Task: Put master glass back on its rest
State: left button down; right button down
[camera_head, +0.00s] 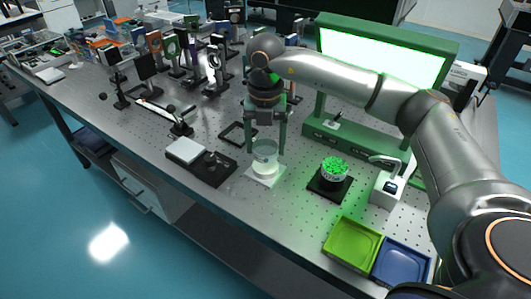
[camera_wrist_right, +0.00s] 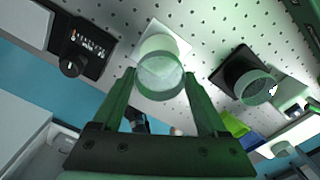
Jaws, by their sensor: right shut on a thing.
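The master glass (camera_head: 265,153), a clear round glass, is between the fingertips of my right gripper (camera_head: 266,145). In the right wrist view, my right gripper (camera_wrist_right: 159,76) is shut on the rim of the glass (camera_wrist_right: 160,80). A white square plate (camera_head: 278,179), which looks like its rest, lies directly below on the table; it also shows in the right wrist view (camera_wrist_right: 183,46). A pale round part stands between the glass and the plate. I cannot tell whether the glass touches it. My left gripper is in neither view.
A round piece with a green-spotted top (camera_head: 335,168) sits on a black base to the right. A small white device (camera_head: 387,189), a green tray (camera_head: 352,245) and a blue tray (camera_head: 401,262) are further right. A lit green-framed panel (camera_head: 380,58) stands behind.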

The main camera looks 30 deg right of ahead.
aim_at(265, 154)
jog(key=shift+w+d+f, duration=0.15)
jog(key=shift+w+f, duration=0.05)
jog(key=shift+f, duration=0.1)
jog(key=shift+w+d+f, duration=0.1)
jog(key=shift+w+f, duration=0.1)
jog(key=shift+f, duration=1.55)
jog(key=shift+f, duration=0.2)
grip_release()
notch_tip(265, 154, up, 12)
jog(key=shift+r, duration=0.2)
